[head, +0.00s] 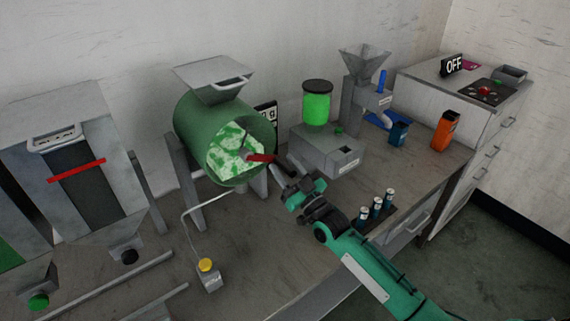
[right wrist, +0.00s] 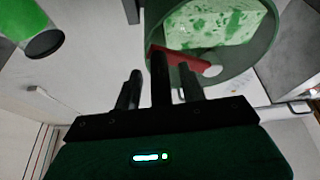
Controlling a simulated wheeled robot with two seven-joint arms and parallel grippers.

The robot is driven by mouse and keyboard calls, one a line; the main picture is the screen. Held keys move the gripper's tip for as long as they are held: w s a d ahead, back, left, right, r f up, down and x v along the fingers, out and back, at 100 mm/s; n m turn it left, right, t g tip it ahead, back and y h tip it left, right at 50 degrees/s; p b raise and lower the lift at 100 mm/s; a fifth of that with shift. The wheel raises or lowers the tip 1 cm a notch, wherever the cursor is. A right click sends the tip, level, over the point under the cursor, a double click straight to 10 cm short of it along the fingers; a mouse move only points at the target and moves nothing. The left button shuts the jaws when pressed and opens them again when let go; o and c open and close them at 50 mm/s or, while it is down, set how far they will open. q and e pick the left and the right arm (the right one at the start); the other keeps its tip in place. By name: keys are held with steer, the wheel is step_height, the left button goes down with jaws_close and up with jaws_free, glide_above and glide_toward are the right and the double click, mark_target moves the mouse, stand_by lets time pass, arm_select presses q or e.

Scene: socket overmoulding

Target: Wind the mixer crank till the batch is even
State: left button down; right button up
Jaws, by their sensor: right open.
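The mixer is a green drum (head: 190,117) on grey legs. Its round front shows the batch (head: 232,150), patchy white and green, not one even colour. The crank has a red arm (head: 262,158) at the drum front, with a dark handle sticking out from it. In the right wrist view the batch (right wrist: 215,22), red arm (right wrist: 185,58) and black handle (right wrist: 159,85) show close up. My right gripper (head: 281,170) is at the handle. Its fingers are open, one on each side of the handle; I cannot tell whether they touch it. My left gripper is out of view.
A yellow-button box (head: 209,277) stands before the mixer. Right of it are a grey machine with a green jar (head: 317,106), a rack of small bottles (head: 376,205), a blue cup (head: 398,134) and an orange container (head: 445,131). Grey hoppers (head: 70,165) stand at left.

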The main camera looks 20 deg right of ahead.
steer(key=shift+w, duration=0.15)
jaws_close()
steer(key=shift+a+f, duration=0.1)
steer(key=shift+a, duration=0.05)
